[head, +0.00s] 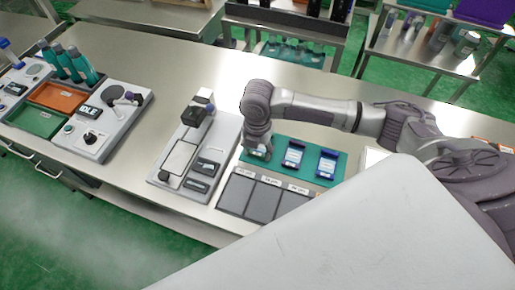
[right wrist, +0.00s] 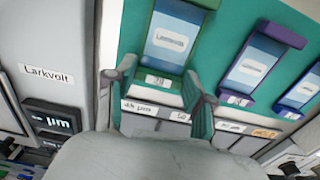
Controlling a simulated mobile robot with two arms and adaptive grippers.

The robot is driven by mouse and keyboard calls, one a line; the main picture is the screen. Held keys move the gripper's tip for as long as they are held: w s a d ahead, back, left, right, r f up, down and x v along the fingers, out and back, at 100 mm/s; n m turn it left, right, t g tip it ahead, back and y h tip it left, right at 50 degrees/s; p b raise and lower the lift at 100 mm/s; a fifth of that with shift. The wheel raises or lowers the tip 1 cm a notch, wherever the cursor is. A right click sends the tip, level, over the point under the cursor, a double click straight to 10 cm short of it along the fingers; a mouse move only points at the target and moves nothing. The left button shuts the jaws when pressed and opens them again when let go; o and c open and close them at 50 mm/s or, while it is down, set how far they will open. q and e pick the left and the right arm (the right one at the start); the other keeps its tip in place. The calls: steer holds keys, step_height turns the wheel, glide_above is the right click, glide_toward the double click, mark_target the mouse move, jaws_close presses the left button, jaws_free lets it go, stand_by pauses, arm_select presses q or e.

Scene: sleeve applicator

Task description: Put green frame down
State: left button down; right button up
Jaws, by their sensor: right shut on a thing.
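The green frame (right wrist: 157,55) with a pale-blue labelled panel shows in the right wrist view, over the left end of the teal mat (head: 281,145). My right gripper (right wrist: 158,92) has one finger on each side of its near end and is shut on it. In the head view the right gripper (head: 258,148) points down at the mat's left end, and its wrist hides most of the green frame. I cannot tell whether the frame touches the mat. My left gripper is not in view.
A purple frame (right wrist: 253,65) and a blue frame (head: 327,163) stand to the right on the mat. Dark labelled pads (head: 264,203) lie in front. A grey device (head: 197,160) stands close on the left.

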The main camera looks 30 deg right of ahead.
mark_target(257, 152)
steer(key=o, duration=1.2)
steer(key=shift+f, duration=0.15)
step_height(257, 152, up, 12)
steer(key=b, duration=0.1)
steer(key=shift+r+b, duration=0.2)
steer(key=shift+b, duration=0.1)
